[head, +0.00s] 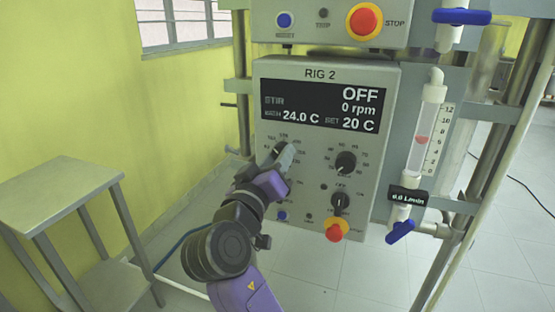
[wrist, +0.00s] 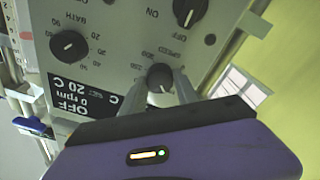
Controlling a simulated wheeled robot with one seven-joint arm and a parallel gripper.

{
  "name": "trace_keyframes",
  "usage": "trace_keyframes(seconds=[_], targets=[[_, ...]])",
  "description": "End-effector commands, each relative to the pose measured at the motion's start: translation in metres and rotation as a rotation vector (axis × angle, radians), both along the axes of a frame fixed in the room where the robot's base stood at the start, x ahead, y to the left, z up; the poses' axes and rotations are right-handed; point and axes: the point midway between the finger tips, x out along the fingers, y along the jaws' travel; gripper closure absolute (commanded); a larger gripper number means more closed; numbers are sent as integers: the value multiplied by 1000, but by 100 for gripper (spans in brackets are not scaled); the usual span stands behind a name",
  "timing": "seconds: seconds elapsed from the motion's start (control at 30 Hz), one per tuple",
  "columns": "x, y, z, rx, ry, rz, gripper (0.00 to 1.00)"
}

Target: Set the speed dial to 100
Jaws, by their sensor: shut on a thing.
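The speed dial (wrist: 159,76) is a round black knob on the grey RIG 2 panel (head: 376,98). In the wrist view, which shows the panel upside down, the word SPEED and scale numbers are printed around it. My gripper (wrist: 160,86) has one finger on each side of the knob and is shut on it. In the head view my gripper (head: 285,156) reaches the panel's left dial and hides most of it. A pale mark shows on the knob; its exact setting cannot be read. The display (head: 318,107) reads OFF, 0 rpm, 24.0 C and SET 20 C.
The bath dial (head: 345,162) is right of my gripper, with another black knob (head: 340,200) below it. A red and yellow stop button (head: 336,230) and a blue button (head: 282,216) sit low on the panel. A flowmeter (head: 428,130) stands right; a metal table (head: 60,195) left.

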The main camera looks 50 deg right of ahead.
Motion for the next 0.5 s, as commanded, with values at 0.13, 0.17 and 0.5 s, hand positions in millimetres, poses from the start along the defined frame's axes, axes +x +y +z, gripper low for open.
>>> trace_keyframes(seconds=[0.13, 0.17, 0.5], targets=[[0, 0, -1, 1, 3, 0, 46], [0, 0, -1, 1, 3, 0, 42], [-1, 2, 0, -1, 2, 0, 42]])
